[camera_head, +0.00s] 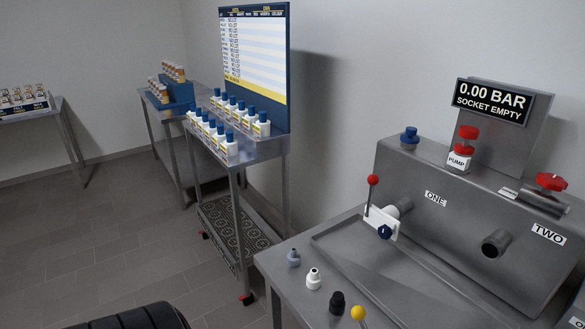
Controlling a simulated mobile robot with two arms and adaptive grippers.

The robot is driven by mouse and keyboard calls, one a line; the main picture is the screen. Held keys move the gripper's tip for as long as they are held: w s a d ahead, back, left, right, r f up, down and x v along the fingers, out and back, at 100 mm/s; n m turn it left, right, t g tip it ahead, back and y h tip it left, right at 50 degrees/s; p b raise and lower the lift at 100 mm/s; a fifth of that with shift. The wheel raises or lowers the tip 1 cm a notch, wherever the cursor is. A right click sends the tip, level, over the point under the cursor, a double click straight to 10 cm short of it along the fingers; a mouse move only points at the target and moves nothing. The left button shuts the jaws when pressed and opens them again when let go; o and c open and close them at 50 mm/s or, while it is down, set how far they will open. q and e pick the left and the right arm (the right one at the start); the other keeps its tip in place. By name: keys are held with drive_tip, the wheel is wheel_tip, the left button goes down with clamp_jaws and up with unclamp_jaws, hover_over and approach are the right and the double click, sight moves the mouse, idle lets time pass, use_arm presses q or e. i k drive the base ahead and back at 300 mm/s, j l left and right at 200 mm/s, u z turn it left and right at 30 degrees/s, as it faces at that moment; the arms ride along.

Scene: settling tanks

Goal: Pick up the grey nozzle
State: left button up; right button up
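The grey nozzle (293,258) stands upright near the left end of the steel bench (283,289). It is the leftmost in a short row of small fittings. A white nozzle (313,279) stands just in front and to the right of it, apart from it. A black fitting (337,303) stands further along the row. Neither of my grippers shows in this view.
A steel housing (440,200) with a pump button and display (492,102) stands behind. A bottle cart (238,190) is to the left; open floor (110,240) lies beyond.

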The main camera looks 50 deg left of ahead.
sight(294, 257)
drive_tip(key=u, duration=1.55)
